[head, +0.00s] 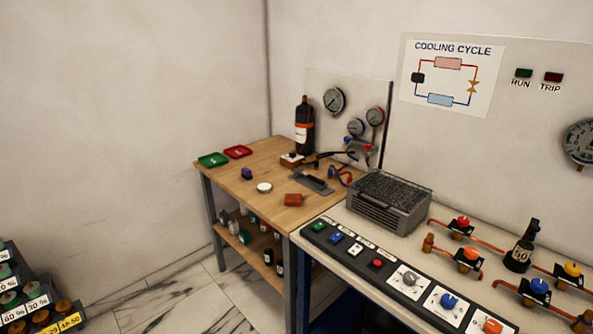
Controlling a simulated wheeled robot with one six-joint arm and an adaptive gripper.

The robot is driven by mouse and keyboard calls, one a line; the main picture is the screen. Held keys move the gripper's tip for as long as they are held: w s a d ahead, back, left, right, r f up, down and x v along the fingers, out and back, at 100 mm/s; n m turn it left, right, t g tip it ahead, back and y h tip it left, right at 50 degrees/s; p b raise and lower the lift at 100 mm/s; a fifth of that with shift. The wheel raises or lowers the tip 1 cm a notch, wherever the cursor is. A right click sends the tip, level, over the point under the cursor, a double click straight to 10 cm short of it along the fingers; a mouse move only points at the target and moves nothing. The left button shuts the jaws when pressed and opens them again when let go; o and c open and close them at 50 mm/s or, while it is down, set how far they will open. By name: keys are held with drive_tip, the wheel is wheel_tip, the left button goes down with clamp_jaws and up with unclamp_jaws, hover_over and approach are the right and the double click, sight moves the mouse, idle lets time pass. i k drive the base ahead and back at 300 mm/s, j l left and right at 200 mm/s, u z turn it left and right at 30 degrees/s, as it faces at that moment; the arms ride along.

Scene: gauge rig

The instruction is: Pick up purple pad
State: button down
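A small purple pad (246,173) sits on the wooden workbench (226,186), left of the middle of its top. It lies just in front of the green and red trays and behind a round white disc. Nothing covers it. My gripper is not in this view.
A green tray (213,160), a red tray (237,152), a white disc (264,187) and a red block (293,199) lie around it. A dark bottle (304,128) and gauges (334,100) stand behind. The control bench (341,219) adjoins at right.

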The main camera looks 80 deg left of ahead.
sight(246, 173)
drive_tip(key=u, duration=2.55)
